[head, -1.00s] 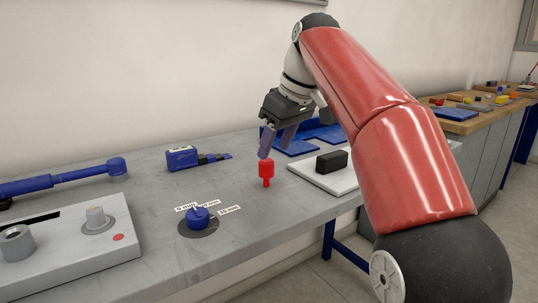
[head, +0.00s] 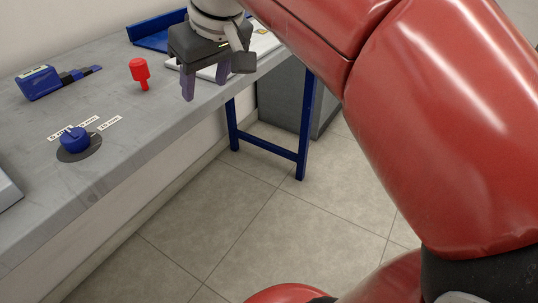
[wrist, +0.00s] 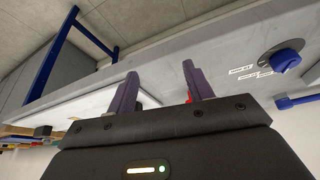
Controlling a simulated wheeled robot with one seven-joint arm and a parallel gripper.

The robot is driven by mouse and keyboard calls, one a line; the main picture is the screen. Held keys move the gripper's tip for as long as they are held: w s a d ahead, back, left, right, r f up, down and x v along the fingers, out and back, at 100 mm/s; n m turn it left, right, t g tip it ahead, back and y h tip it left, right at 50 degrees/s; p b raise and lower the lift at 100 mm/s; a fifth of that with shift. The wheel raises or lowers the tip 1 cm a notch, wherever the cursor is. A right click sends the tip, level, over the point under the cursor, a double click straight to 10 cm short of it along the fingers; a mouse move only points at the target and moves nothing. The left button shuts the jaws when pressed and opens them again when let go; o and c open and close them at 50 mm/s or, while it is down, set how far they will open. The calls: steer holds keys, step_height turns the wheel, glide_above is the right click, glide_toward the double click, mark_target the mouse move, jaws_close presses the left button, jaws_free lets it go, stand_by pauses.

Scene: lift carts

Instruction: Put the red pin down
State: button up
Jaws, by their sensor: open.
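The red pin (head: 139,72) stands upright on the grey bench top (head: 105,120), thick head up and thinner stem down. My gripper (head: 205,86) is to the right of the pin in the head view, near the bench's front edge, open and empty. Its two purple fingers are apart and clear of the pin. In the wrist view, the gripper (wrist: 160,70) shows open with nothing between the fingers. A small bit of red shows behind the right finger there; the rest of it is hidden.
A blue dial (head: 74,139) with white labels is in front of the pin. A blue tool (head: 40,82) lies at the left. A white board (head: 262,46) is behind my gripper, and a blue tray (head: 150,30) stands at the back. Floor is free beyond the bench edge.

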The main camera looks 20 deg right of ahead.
steer(key=s+d+f+m+h, duration=0.1)
steer(key=s+d+f+m, duration=0.1)
steer(key=s+f, duration=0.4)
steer(key=s+d+f+m+t, duration=0.1)
steer(key=s+d+f+m, duration=0.1)
steer(key=s+f, duration=0.5)
step_height(320, 180, down, 5)
steer(key=shift+s+d+f+h, duration=0.2)
steer(key=shift+s+d+h, duration=0.15)
steer(key=shift+d, duration=0.35)
